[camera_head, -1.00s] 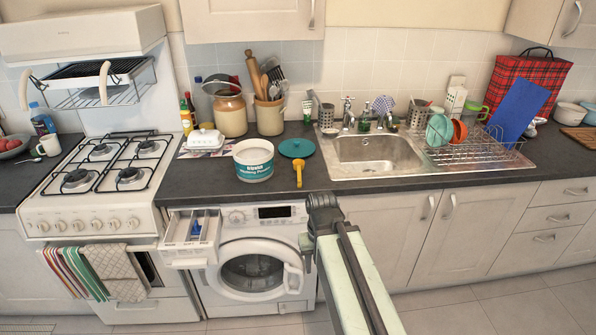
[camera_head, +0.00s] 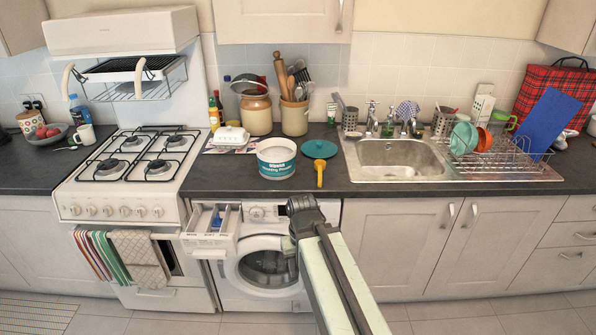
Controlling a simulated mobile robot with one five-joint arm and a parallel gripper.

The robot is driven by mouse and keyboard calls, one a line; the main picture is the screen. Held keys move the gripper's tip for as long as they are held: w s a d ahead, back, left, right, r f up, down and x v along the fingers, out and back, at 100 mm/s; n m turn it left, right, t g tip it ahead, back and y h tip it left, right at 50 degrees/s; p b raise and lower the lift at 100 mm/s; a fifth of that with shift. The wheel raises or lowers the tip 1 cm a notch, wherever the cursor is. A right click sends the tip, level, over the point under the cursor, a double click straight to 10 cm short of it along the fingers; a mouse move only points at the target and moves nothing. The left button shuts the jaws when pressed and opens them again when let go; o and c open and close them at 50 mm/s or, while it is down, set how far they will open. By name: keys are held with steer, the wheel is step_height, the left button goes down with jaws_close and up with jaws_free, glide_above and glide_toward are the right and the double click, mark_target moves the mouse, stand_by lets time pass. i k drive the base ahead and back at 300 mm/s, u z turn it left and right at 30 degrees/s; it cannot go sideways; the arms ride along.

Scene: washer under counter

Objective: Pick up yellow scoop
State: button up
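A yellow scoop (camera_head: 320,173) lies on the dark counter, between the washing powder tub and the sink, its handle toward the front edge. The white and teal washing powder tub (camera_head: 277,160) stands open just left of it. The round teal lid (camera_head: 319,149) lies flat behind the scoop. My gripper (camera_head: 303,208) is at the end of my raised arm, in front of the washer and lower in the picture than the scoop. It appears apart from the scoop. Its fingers are too small and dark to tell if they are open.
The washer's detergent drawer (camera_head: 211,231) is pulled out, left of my gripper. The counter's front edge (camera_head: 380,190) lies beyond my gripper. A sink (camera_head: 396,160) is to the right and a gas stove (camera_head: 135,165) to the left. Clear counter surrounds the scoop's handle.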

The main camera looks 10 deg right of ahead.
mark_target(319, 165)
steer(key=u, duration=3.65)
steer(key=k, duration=2.6)
steer(key=z, duration=0.7)
steer(key=i, duration=1)
steer(key=u, duration=0.05)
